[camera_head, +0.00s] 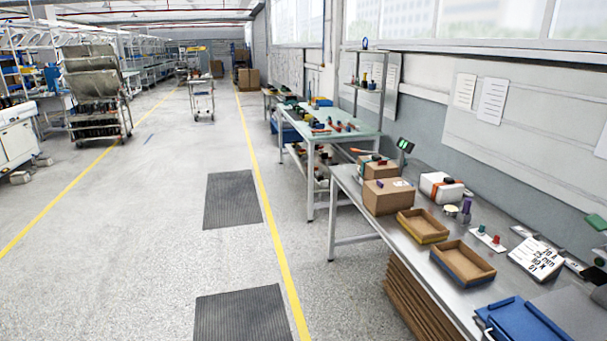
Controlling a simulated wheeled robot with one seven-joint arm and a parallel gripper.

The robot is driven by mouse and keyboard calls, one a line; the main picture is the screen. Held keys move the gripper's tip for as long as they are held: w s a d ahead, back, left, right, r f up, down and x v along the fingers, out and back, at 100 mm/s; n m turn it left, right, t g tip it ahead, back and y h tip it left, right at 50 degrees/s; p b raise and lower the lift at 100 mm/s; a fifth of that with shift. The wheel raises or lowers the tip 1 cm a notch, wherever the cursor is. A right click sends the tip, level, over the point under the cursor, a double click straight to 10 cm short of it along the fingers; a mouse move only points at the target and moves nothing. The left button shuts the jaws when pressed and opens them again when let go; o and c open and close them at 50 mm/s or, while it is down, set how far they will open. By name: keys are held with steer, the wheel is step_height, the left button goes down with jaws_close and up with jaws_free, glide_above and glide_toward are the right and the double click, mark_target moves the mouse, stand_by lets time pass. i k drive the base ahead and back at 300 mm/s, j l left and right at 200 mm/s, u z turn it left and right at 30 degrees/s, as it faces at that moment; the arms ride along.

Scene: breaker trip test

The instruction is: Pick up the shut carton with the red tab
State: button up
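A brown shut carton (387,197) stands on the grey metal workbench (352,187) at right, near its left edge. A small pale patch shows on its top. A second brown carton (379,171) stands behind it, partly hidden, with small dark and reddish things at its top. I cannot tell whether either reddish bit is a tab. A white box (440,188) with an orange-red band or piece stands to their right. My gripper is not in view.
Two shallow open cardboard trays (422,238) (463,281) lie in front of the cartons. A printed card (537,258), a blue folder or bin (525,322) and small parts crowd the bench's right. Floor left of the bench is clear, with dark mats (232,199).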

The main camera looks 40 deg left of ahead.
mark_target(381, 169)
steer(key=u, duration=1.1)
steer(key=i+j+u, duration=0.4)
steer(key=i, duration=0.55)
steer(key=i+u, duration=0.4)
steer(key=i, duration=0.55)
steer(key=i+j+z, duration=0.1)
steer(key=i, duration=1.95)
steer(key=i+z, duration=0.7)
steer(key=i+j+z, duration=0.35)
steer(key=i+z, duration=0.4)
steer(key=i+j+z, duration=0.1)
steer(key=i+z, duration=0.15)
steer(key=z, duration=0.2)
